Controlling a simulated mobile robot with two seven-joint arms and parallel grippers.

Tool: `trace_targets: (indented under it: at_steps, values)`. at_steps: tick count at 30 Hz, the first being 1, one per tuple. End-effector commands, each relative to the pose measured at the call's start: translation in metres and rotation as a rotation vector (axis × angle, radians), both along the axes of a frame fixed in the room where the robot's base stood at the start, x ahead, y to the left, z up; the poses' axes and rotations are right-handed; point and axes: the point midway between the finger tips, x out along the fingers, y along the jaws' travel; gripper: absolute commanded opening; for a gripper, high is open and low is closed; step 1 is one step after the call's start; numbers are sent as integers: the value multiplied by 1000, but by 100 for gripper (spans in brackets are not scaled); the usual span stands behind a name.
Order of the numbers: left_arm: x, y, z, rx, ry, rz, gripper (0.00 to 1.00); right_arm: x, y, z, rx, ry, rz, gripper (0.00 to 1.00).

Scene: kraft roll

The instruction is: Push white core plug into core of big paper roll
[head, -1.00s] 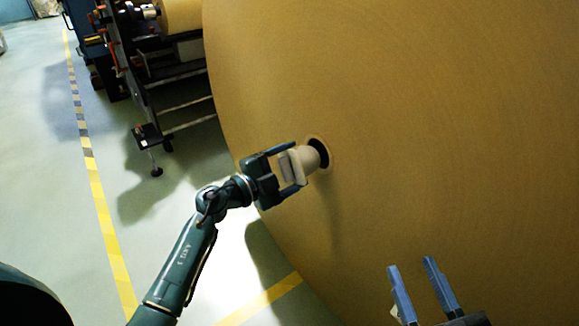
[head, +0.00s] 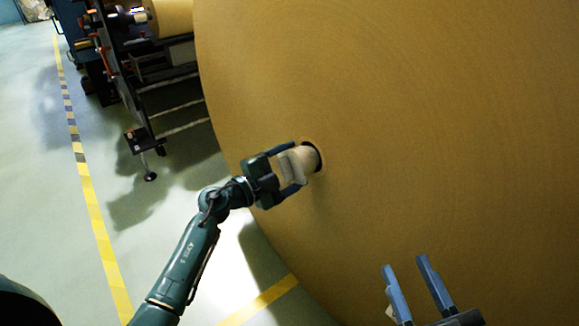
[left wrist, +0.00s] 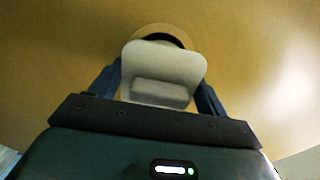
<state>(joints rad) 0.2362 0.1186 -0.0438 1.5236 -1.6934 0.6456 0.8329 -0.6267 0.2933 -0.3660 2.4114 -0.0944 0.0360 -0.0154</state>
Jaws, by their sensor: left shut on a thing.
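The big paper roll (head: 420,130) fills the right of the head view, its flat brown face towards me. Its dark core hole (head: 314,152) is near the lower left of that face. My left gripper (head: 296,169) is shut on the white core plug (head: 304,160), whose far end is at the core opening. A dark gap shows along the hole's upper right edge; how deep the plug sits I cannot tell. In the left wrist view the plug (left wrist: 163,65) stands between the fingers and covers most of the core. My right gripper (head: 408,280) is open and empty at the bottom.
A dark machine frame (head: 140,80) with a smaller brown roll (head: 172,16) stands at the upper left. The pale floor (head: 50,220) on the left is clear, with a yellow line (head: 97,210) along it.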

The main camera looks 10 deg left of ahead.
Motion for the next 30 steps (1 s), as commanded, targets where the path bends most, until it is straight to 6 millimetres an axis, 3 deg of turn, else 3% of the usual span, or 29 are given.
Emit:
trace_targets:
  at_steps: [30]
  values:
    - [16, -12, 1, -1, -1, 0, 52, 0, 0, 4, 0, 0, 0, 38]
